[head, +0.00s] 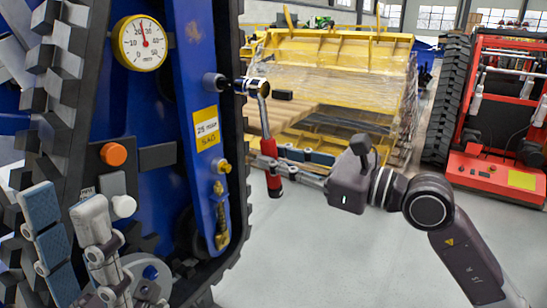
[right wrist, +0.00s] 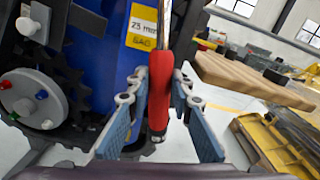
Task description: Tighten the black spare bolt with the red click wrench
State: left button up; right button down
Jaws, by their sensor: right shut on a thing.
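The click wrench (head: 264,117) hangs nearly upright beside the blue machine panel, red handle low and metal shaft above. Its head (head: 256,85) is level with a dark bolt-like fitting (head: 222,84) on the panel, probably the black spare bolt. The two line up and seem to meet, but I cannot tell how fully they are seated. My right gripper (head: 272,165) is shut on the red handle, which also shows between the blue-padded fingers in the right wrist view (right wrist: 160,88). My left gripper (head: 70,222) is open and empty at lower left, in front of the machine.
The blue panel carries a yellow-rimmed gauge (head: 142,43), a yellow label (head: 206,128), an orange knob (head: 113,154) and brass fittings (head: 220,215). Black track pads edge the machine. A wrapped yellow load (head: 340,75) and a red tracked carrier (head: 495,150) stand behind. Grey floor is clear at centre.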

jog(key=shift+r, duration=0.1)
jog(key=shift+b+v, duration=0.6)
jog(key=shift+v, duration=0.75)
jog(key=shift+s+d, duration=0.4)
jog(key=shift+d, duration=0.1)
